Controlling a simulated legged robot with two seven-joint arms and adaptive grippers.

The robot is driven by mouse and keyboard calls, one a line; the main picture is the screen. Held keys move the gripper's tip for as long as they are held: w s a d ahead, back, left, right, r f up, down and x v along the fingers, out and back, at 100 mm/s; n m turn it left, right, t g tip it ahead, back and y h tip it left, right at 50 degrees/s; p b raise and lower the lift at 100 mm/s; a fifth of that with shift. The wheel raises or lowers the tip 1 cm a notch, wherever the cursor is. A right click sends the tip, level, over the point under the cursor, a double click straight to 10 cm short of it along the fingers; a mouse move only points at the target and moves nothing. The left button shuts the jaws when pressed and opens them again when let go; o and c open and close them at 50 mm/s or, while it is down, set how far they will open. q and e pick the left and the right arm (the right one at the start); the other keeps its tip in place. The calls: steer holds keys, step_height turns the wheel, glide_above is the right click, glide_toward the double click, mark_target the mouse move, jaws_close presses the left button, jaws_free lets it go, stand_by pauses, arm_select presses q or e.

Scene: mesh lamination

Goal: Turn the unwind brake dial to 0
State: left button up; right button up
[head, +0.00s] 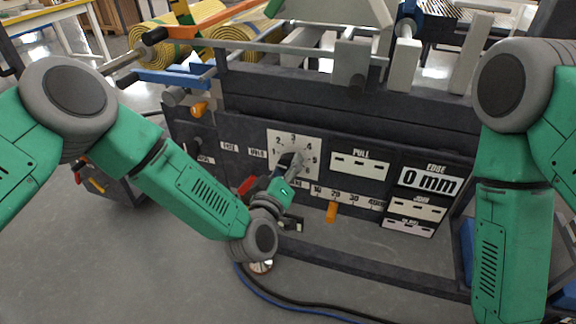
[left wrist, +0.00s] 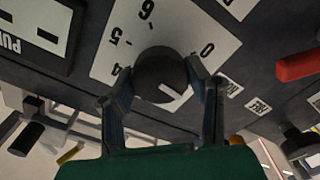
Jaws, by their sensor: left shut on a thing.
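The unwind brake dial is a round black knob (left wrist: 160,72) in front of a white plate (left wrist: 183,25) with printed numbers. The 0 is at the right of the knob in the left wrist view; 4, 5 and 6 are at its left and top. A white mark on the knob sits toward its lower right, away from the 0. My left gripper (left wrist: 165,80) is shut on the knob, one finger on each side. My right gripper is out of view.
Right of the dial are a PULL panel (head: 360,165) and an EDGE display (head: 430,181) reading 0 mm. An orange pointer (head: 332,212) hangs below a scale. A red handle (left wrist: 298,66) is near the dial. Cables (head: 300,302) lie on the floor.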

arm_select(q)
steer(key=n, duration=0.4)
steer(key=shift+a+f+n, duration=0.1)
steer(key=shift+f+n, duration=0.05)
steer(key=shift+n, duration=0.25)
steer(key=n+b, duration=0.2)
steer(key=n, duration=0.3)
steer(key=shift+f+n, duration=0.15)
steer(key=shift+n, duration=0.15)
steer(key=o, duration=1.1)
steer(key=shift+o, duration=0.2)
steer(key=shift+s, duration=0.1)
steer(key=v, duration=1.2)
